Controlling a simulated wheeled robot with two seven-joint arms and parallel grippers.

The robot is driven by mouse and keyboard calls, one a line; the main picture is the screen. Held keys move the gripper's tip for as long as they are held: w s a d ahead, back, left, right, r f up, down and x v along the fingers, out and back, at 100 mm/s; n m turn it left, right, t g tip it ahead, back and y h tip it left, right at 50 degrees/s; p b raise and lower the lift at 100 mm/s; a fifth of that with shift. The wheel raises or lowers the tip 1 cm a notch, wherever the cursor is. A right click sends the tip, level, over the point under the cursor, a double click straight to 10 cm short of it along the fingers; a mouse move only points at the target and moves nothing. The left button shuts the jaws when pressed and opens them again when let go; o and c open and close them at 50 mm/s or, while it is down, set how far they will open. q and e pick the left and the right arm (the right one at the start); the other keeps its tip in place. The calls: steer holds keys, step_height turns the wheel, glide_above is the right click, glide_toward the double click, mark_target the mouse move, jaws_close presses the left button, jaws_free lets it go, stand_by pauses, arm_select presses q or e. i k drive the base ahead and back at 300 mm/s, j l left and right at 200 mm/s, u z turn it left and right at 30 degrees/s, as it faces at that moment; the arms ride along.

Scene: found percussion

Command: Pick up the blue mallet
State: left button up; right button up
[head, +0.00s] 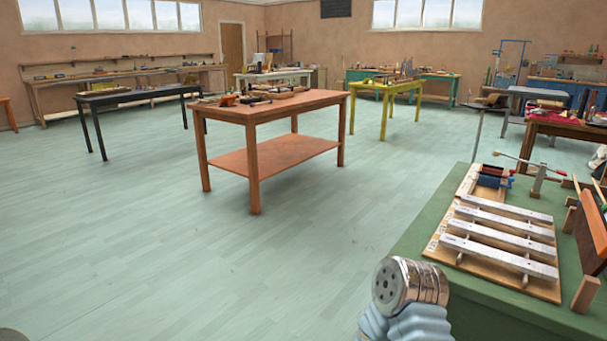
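I cannot make out a clearly blue mallet. A thin beater with a pale round head and a red handle (550,169) rests across a small wooden stand (538,182) on the green table (425,222) at the right. Small dark-blue and red items (494,178) lie at the far end of that table, too small to identify. Neither of my grippers is in view. A shiny perforated metal cylinder (395,284) on a pale blue ribbed part rises at the bottom, in front of the green table; I cannot tell what it belongs to.
A wooden board with several metal bars (495,244) lies on the green table, beside a leaning brown panel (591,232). An orange-brown two-level table (255,112) stands mid-room. A yellow table (388,87) and black table (137,95) stand farther back. Open floor lies ahead and left.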

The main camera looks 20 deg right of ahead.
mark_target(579, 192)
steer(key=i+u, duration=0.5)
steer(key=i, duration=0.8)
steer(key=i+z, duration=0.45)
steer(key=i+j+z, duration=0.1)
steer(key=i+z, duration=0.25)
steer(key=z, duration=0.15)
steer(key=i+l+z, duration=0.1)
steer(key=i+z, duration=0.15)
steer(key=z, duration=0.15)
steer(key=i+z, duration=0.55)
steer(key=z, duration=0.2)
steer(key=i+z, duration=0.2)
steer(key=i, duration=1.1)
steer(key=i+j+z, duration=0.1)
steer(key=i, duration=1.7)
steer(key=i+z, duration=0.45)
steer(key=i+j+z, duration=0.15)
steer(key=i+z, duration=0.3)
steer(key=i+l+z, duration=0.1)
steer(key=i+z, duration=0.15)
steer(key=z, duration=0.15)
steer(key=i+z, duration=0.25)
steer(key=z, duration=0.15)
steer(key=i+z, duration=0.55)
steer(key=i, duration=0.9)
